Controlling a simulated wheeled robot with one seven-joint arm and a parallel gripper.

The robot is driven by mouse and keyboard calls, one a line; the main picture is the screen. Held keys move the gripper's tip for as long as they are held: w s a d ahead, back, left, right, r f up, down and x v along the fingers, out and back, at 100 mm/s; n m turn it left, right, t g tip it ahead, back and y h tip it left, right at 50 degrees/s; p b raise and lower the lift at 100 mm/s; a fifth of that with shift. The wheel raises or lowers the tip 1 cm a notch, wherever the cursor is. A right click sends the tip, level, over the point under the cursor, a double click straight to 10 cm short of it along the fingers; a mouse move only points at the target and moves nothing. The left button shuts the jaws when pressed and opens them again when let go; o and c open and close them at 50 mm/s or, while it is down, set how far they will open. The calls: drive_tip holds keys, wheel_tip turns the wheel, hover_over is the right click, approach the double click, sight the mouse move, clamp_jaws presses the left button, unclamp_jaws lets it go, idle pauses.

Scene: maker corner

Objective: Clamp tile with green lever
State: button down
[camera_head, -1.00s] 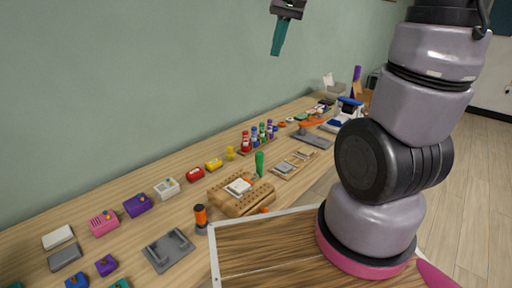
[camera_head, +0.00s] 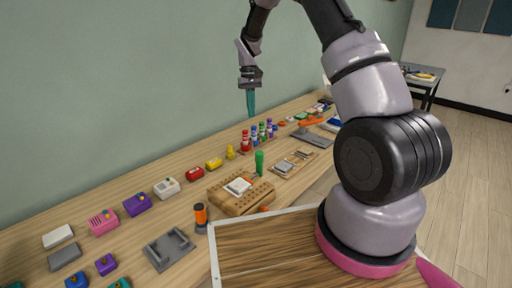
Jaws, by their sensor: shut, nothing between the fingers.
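The green lever (camera_head: 259,162) stands upright at the far edge of a wooden block with rows of holes (camera_head: 226,203). A pale tile (camera_head: 239,187) lies on top of that block, beside the lever. A small orange part (camera_head: 264,208) shows at the block's near right side. My gripper (camera_head: 251,104) is in the air above and behind the lever, with its teal fingers pointing down. The fingers are together with nothing between them. They are apart from the lever and the tile.
A tray with more tiles (camera_head: 284,168) lies right of the block. Coloured bottles (camera_head: 256,133) stand behind it. An orange-topped cylinder (camera_head: 200,214) and a grey bracket (camera_head: 169,249) are at left. Small coloured boxes (camera_head: 137,204) line the bench. The air above the block is free.

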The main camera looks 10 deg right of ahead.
drive_tip(key=shift+w+a+f+g, duration=0.1)
drive_tip(key=shift+w+f+g, duration=0.05)
drive_tip(key=shift+f, duration=0.65)
drive_tip(key=shift+w+f+g, duration=0.1)
drive_tip(key=shift+f+g, duration=0.05)
drive_tip(key=shift+f, duration=0.6)
approach(259, 164)
drive_tip(key=w+f, duration=0.4)
drive_tip(key=f, duration=0.1)
drive_tip(key=shift+s+r, duration=0.1)
drive_tip(key=shift+s, duration=0.5)
